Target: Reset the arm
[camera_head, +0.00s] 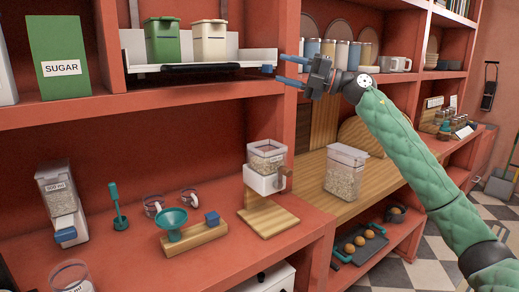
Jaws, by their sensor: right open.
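My right gripper (281,69) reaches in from the right on its green padded arm. Its blue fingers are apart, with nothing held between them. They point left, in front of the upright between the shelf bays, close to the right end of a white pull-out tray (245,58). I cannot tell whether they touch it. On this tray stand a green canister (163,43) and a cream canister (209,42), both upright with lids on. My left gripper is not in view.
A green SUGAR box (60,60) stands on the upper left shelf. Below are a clear dispenser (60,200), a teal funnel (172,222) on a wooden stand, a white grinder-like unit (265,168) and a clear container of grains (345,172). Jars (328,48) line the right shelf.

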